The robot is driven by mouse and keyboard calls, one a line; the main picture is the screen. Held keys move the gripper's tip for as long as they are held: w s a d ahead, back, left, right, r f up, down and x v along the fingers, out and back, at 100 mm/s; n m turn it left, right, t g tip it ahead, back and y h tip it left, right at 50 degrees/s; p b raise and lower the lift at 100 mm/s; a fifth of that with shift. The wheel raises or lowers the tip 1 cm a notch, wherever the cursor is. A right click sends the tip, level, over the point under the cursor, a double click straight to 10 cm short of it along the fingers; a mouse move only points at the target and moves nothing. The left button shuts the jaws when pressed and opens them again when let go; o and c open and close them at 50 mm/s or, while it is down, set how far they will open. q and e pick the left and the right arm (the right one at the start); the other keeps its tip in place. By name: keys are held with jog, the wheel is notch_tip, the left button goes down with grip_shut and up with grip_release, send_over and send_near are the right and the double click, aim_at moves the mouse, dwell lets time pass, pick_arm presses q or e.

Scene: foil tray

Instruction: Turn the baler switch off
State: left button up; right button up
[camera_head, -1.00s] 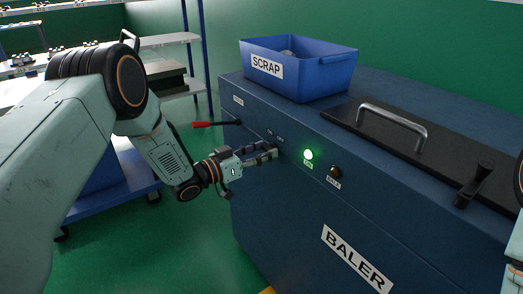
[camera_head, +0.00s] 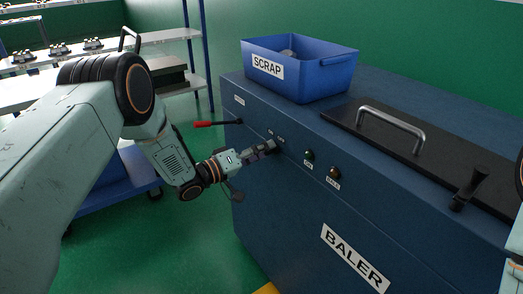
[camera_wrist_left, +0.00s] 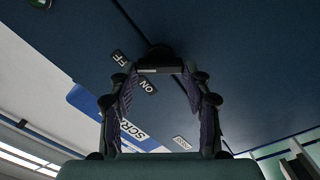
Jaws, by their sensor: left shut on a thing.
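The baler (camera_head: 290,215) is a dark blue cabinet with small ON and OFF labels on its front. My left gripper (camera_head: 272,147) reaches the front face just below those labels. In the left wrist view its fingers are shut on the dark switch knob (camera_wrist_left: 160,53), beside the ON label (camera_wrist_left: 148,86) and the OFF label (camera_wrist_left: 120,57). In the head view the fingers mostly hide the knob. The green lamp (camera_head: 309,155) right of the gripper is dark. My right gripper is out of view.
A brown-orange lamp or button (camera_head: 335,172) sits further right. A red-handled lever (camera_head: 205,124) sticks out left above my gripper. A blue SCRAP bin (camera_head: 325,75) and a black lid with a metal handle (camera_head: 392,122) are on top. Shelves stand behind left.

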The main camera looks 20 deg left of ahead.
pick_arm(q)
jog(key=shift+d+f+n, duration=0.1)
jog(key=shift+n, duration=0.4)
jog(key=o, duration=1.2)
jog(key=shift+c, duration=0.2)
jog(key=v, duration=1.2)
